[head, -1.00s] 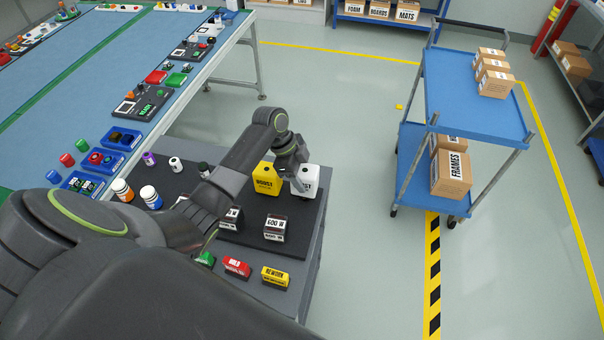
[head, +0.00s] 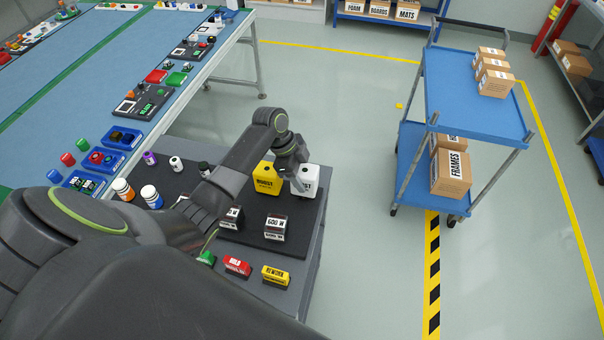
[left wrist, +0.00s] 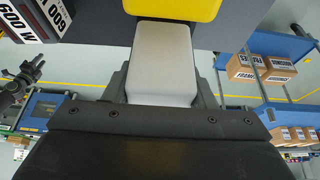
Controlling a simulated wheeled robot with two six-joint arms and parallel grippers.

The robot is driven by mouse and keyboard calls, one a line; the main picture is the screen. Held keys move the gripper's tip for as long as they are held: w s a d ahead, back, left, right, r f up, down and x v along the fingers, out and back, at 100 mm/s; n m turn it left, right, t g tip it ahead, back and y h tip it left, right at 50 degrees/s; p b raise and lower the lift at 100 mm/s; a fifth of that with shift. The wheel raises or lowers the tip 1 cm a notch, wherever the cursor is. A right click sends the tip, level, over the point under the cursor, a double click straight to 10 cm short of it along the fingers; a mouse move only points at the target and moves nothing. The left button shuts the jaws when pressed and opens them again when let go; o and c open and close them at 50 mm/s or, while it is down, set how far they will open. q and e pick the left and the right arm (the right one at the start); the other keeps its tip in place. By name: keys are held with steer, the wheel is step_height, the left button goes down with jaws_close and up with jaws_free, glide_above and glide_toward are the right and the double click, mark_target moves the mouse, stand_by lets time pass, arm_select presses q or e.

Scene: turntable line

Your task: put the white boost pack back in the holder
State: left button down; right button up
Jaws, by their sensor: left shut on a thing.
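The white boost pack (head: 309,183) stands at the far right edge of the dark bench top, just right of the yellow boost pack (head: 267,179). My left gripper (head: 299,184) is shut on the white pack from above. In the left wrist view the white pack (left wrist: 162,62) sits between the two fingers, with the yellow pack (left wrist: 172,8) close beyond it. I cannot tell whether the white pack touches the surface or sits in a holder; its lower part is partly hidden by the gripper.
Boxes marked 600 W (head: 275,228) stand on the bench near the packs. Red (head: 237,267) and yellow (head: 275,277) labelled blocks lie at its front. A blue cart (head: 470,100) stands to the right across open floor. The blue turntable line (head: 60,100) runs at left.

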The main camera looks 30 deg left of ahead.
arm_select(q)
steer(key=shift+r, duration=0.1)
steer(key=shift+f, duration=0.4)
stand_by(0.3)
steer(key=shift+f+b, duration=0.75)
steer(key=shift+f, duration=0.15)
steer(key=c, duration=0.7)
jaws_free()
steer(key=shift+o, duration=0.9)
steer(key=shift+s+f, duration=0.1)
steer(key=b+v, duration=0.3)
steer(key=v, duration=1.4)
steer(key=shift+r+b, duration=0.3)
steer(key=shift+b, duration=0.1)
